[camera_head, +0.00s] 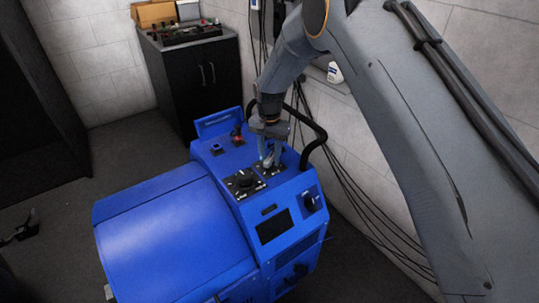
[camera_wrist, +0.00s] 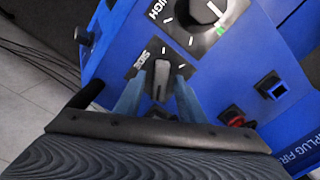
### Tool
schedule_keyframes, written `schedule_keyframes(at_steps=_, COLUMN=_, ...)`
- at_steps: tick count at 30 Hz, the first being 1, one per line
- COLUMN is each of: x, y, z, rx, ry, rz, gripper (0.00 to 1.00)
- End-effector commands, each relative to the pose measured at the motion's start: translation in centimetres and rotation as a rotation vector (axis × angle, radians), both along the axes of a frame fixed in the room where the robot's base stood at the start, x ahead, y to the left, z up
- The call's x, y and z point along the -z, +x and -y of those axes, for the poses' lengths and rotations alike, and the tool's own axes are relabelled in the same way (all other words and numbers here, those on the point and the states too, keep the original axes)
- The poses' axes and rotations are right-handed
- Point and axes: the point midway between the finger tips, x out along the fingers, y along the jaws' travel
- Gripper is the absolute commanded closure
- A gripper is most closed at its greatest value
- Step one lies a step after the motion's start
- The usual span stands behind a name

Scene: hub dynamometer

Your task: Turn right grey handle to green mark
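In the wrist view a small grey handle (camera_wrist: 162,80) stands on a black plate with white ticks and the word SIDE. My gripper (camera_wrist: 161,85) has one blue-grey finger on each side of this handle, with a narrow gap seeming to show at each side. In the head view my gripper (camera_head: 268,163) reaches down over the right-hand dial, hiding most of it. A larger grey knob (camera_wrist: 200,10) is partly cut off at the top of the wrist view, with a green mark (camera_wrist: 221,30) beside it. I see no green mark at the smaller handle.
The blue machine (camera_head: 170,225) has a larger dial (camera_head: 244,182) left of my gripper, a dark screen (camera_head: 274,226) and a black knob (camera_head: 310,202) at the front. A black cabinet (camera_head: 190,85) stands behind.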

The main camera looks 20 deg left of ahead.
Motion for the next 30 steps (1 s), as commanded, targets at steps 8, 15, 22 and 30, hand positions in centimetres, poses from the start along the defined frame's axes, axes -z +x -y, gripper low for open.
schedule_keyframes(at_steps=8, x=-0.02, y=-0.01, z=0.0, rx=0.0, ry=0.0, rz=0.0, gripper=0.96)
schedule_keyframes(at_steps=15, x=0.0, y=-0.02, z=-0.01, rx=-0.009, ry=0.0, rz=0.0, gripper=1.0)
schedule_keyframes(at_steps=22, x=0.09, y=0.01, z=-0.04, rx=-0.084, ry=0.0, rz=0.0, gripper=1.0)
schedule_keyframes(at_steps=30, x=0.16, y=0.07, z=-0.08, rx=-0.289, ry=0.001, rz=0.001, gripper=1.0)
